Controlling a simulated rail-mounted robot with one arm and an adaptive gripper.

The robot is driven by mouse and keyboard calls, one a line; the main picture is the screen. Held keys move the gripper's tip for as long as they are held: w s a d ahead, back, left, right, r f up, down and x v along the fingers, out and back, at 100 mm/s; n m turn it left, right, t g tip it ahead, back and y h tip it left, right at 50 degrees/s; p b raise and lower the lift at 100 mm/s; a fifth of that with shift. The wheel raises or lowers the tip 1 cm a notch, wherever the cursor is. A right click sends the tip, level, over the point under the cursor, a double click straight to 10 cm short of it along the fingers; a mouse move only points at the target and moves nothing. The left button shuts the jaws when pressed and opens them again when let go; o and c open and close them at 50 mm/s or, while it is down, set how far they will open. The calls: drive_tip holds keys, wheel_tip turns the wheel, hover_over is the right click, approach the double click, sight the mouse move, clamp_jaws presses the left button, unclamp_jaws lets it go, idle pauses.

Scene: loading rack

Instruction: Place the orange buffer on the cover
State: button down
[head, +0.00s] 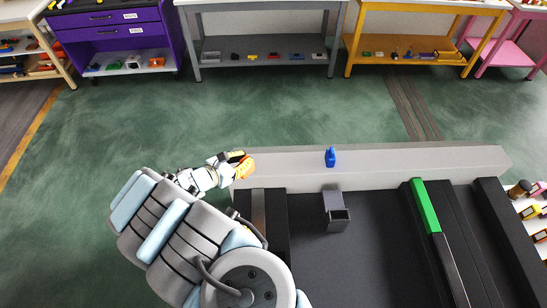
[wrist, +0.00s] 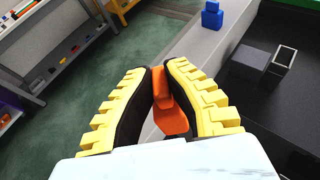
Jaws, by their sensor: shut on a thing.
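The orange buffer (head: 246,168) is held between the two yellow-and-black fingers of my gripper (head: 239,160), near the left end of a long light-grey ledge (head: 420,163). In the wrist view my gripper (wrist: 163,76) is shut on the orange buffer (wrist: 172,118), which shows between and below the fingertips. I cannot tell from the pictures which part is the cover; the light-grey ledge has a flat top. Whether the buffer touches the ledge is not clear.
A blue piece (head: 331,157) stands on the ledge, also in the wrist view (wrist: 211,15). A grey open box (head: 336,211) sits on the black surface in front. A green block (head: 424,205) lies on a dark rail. The ledge is bare right of the blue piece.

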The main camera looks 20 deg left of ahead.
drive_tip(key=shift+w+f, duration=0.3)
drive_tip(key=shift+w, duration=0.25)
drive_tip(key=shift+w+f, duration=0.25)
drive_tip(key=shift+w, duration=0.3)
drive_tip(key=w+f+b, duration=0.1)
drive_tip(key=w+f, duration=0.2)
drive_tip(key=w+f+b, duration=0.1)
drive_tip(key=w+f, duration=0.2)
drive_tip(key=f, duration=0.1)
drive_tip(key=w+f+b, duration=0.2)
drive_tip(key=w+f, duration=0.1)
drive_tip(key=w, duration=0.1)
drive_tip(key=shift+d+f, duration=0.15)
drive_tip(key=shift+d, duration=0.1)
drive_tip(key=shift+w+d+f, duration=0.1)
drive_tip(key=shift+f, duration=0.35)
drive_tip(key=shift+f+b, duration=0.15)
drive_tip(key=shift+b, duration=0.25)
drive_tip(key=c, duration=1.2)
unclamp_jaws()
drive_tip(key=shift+c, duration=0.2)
